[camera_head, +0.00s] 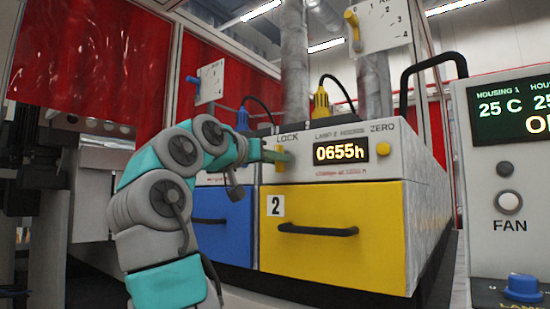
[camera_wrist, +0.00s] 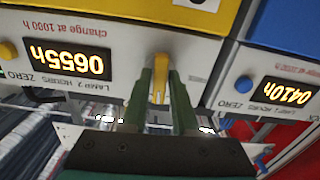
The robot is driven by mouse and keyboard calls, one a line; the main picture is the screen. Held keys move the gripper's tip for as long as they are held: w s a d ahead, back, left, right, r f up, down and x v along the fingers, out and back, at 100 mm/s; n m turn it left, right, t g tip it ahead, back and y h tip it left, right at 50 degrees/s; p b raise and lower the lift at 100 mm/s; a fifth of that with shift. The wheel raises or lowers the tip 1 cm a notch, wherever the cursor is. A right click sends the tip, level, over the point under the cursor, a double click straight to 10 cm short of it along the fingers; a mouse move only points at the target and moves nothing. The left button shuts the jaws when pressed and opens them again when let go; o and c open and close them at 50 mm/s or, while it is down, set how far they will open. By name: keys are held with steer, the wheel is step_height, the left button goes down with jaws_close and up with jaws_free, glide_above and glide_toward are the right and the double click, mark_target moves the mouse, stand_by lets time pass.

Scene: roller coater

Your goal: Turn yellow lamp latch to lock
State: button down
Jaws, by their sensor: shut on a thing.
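The yellow lamp latch (camera_head: 279,163) sits under the word LOCK on the front panel of the yellow lamp 2 housing (camera_head: 330,228). It stands roughly upright in the head view and is partly covered by my gripper (camera_head: 272,156). The wrist view shows the panel upside down, with the yellow latch (camera_wrist: 159,72) between the two green fingers of my gripper (camera_wrist: 160,92). The fingers are shut on the latch. The lamp 2 hours display (camera_head: 341,151) reads 0655h.
A blue drawer housing (camera_head: 224,218) stands left of the yellow one, with its own display (camera_wrist: 287,93). A yellow zero button (camera_head: 383,149) is right of the hours display. A black drawer handle (camera_head: 317,231) sticks out below. A control panel (camera_head: 507,170) stands at right.

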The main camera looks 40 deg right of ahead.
steer(key=shift+m, duration=0.5)
steer(key=c, duration=0.7)
jaws_free()
steer(key=shift+a, duration=0.1)
steer(key=b+v, duration=0.1)
steer(key=v, duration=0.6)
steer(key=shift+s+a, duration=0.1)
steer(key=shift+a, duration=0.2)
